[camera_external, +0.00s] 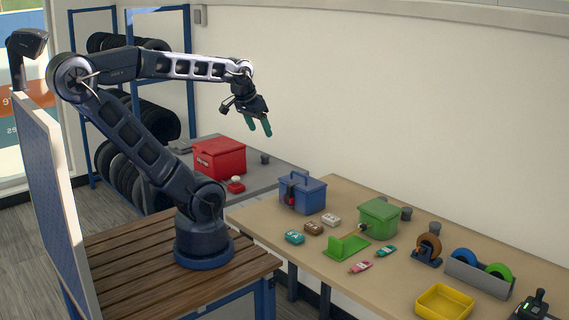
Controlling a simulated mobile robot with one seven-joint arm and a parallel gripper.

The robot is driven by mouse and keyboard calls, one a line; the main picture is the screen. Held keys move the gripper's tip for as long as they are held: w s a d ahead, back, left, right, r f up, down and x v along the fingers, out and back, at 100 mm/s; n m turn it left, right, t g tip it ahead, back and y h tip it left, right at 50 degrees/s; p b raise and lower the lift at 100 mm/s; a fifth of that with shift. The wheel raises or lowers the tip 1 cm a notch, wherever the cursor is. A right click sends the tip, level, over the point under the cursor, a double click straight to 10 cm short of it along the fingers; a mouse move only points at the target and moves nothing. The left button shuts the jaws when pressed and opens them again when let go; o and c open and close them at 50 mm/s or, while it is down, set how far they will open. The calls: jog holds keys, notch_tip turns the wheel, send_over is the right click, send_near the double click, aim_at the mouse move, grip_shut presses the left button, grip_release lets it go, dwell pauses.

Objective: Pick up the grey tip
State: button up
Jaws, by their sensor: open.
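My gripper (260,128) hangs in the air at the end of my arm, above the grey table (275,177) and in front of the pale wall. Its two teal fingers are apart, with nothing visible between them. I cannot tell for certain which thing is the grey tip. A small dark grey cup-like piece (265,158) stands on the grey table, below my gripper in the picture.
A red box (219,158) stands on the grey table. The tan table (340,192) holds a blue toolbox (302,194), a green box (379,216), several small coloured items, tape rolls (465,260) and a yellow tray (444,302). A tyre rack (135,150) stands behind my arm.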

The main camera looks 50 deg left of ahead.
jog(key=w+d+m+h, duration=0.1)
jog(key=w+d+m, duration=0.25)
jog(key=w, duration=0.95)
jog(key=m+g+h, duration=0.1)
jog(key=m+h, duration=0.1)
jog(key=m, duration=0.3)
send_over(382, 198)
jog(key=s+a, duration=0.3)
notch_tip(382, 198, down, 24)
jog(key=shift+s+x, duration=0.2)
jog(key=shift+x, duration=2.95)
jog(key=shift+s+x, duration=0.15)
jog(key=shift+x, duration=1.2)
jog(key=shift+s+x, duration=0.2)
jog(key=shift+x, duration=1.1)
jog(key=shift+d+f, duration=0.1)
jog(key=shift+d, duration=0.05)
jog(key=c, duration=1.1)
jog(key=shift+o, duration=0.2)
notch_tip(382, 198, up, 20)
